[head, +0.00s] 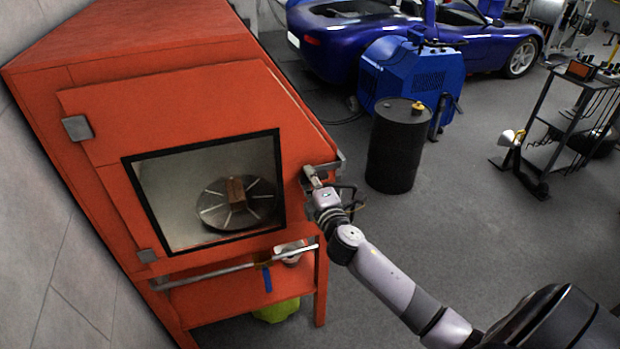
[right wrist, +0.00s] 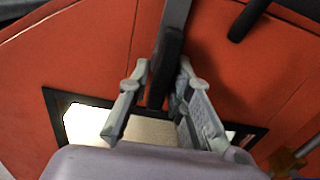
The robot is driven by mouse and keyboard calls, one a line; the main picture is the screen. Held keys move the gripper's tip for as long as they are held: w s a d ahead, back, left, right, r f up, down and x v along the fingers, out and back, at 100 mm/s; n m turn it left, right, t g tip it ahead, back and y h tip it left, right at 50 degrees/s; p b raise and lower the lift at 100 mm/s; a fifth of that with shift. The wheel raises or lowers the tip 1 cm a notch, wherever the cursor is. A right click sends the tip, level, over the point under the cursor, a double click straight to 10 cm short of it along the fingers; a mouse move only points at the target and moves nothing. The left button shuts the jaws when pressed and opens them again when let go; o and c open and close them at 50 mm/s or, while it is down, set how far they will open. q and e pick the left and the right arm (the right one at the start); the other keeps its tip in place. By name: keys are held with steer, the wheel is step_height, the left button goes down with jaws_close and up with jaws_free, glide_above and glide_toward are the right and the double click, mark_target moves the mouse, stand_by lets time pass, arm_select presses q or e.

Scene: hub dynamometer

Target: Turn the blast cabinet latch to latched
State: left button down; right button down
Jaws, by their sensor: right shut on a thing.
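The orange blast cabinet (head: 190,85) stands at the left of the head view, its windowed door closed or nearly so. The latch (head: 325,166) is a grey metal bar at the door's right edge. My right gripper (head: 316,183) reaches it from the lower right. In the right wrist view the latch handle (right wrist: 174,35) is a dark bar running down between the fingers of my right gripper (right wrist: 163,78), which is shut on it. The fingers hide part of the handle, and I cannot tell its exact turn. My left gripper is not in view.
A black drum (head: 396,150) stands right of the cabinet, with a blue machine (head: 412,72) and a blue car (head: 345,45) behind. A rail (head: 235,268) crosses below the cabinet window (head: 165,190). The grey floor (head: 450,225) is clear around my right arm.

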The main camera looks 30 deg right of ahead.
steer(key=c, duration=1.6)
jaws_free()
steer(key=shift+s, duration=0.1)
steer(key=v, duration=1.1)
steer(key=shift+s, duration=0.4)
steer(key=shift+f, duration=0.1)
